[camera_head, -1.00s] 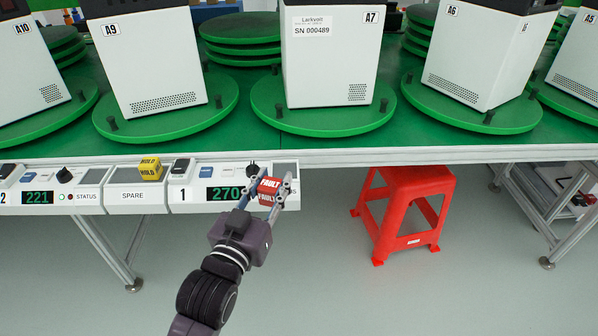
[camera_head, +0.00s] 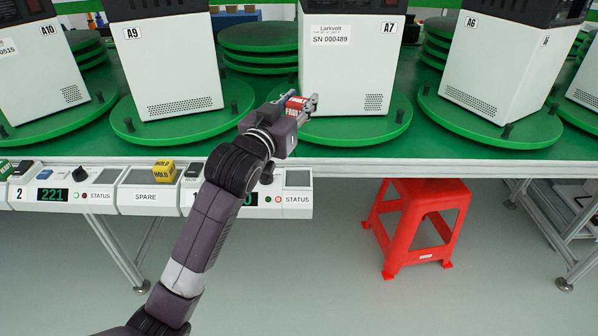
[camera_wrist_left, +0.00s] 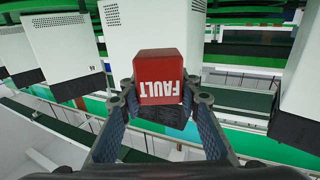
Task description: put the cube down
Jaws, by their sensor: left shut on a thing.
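The red FAULT cube (camera_head: 294,105) is held between the fingertips of my left gripper (camera_head: 300,104), in front of the lower left of the white A7 unit (camera_head: 350,60). In the left wrist view the red cube (camera_wrist_left: 159,80) sits between both fingers of the left gripper (camera_wrist_left: 158,100), its FAULT lettering upside down. My left gripper is shut on it. Whether the cube touches the green turntable disc (camera_head: 360,128) under A7 cannot be told. My right gripper is not in view.
The yellow HOLD cube (camera_head: 163,171) sits on the SPARE panel (camera_head: 150,197). My left arm covers part of the panel marked 1. White units A9 (camera_head: 165,60) and A6 (camera_head: 495,60) stand on neighbouring discs. A red stool (camera_head: 420,225) stands on the floor below the table edge.

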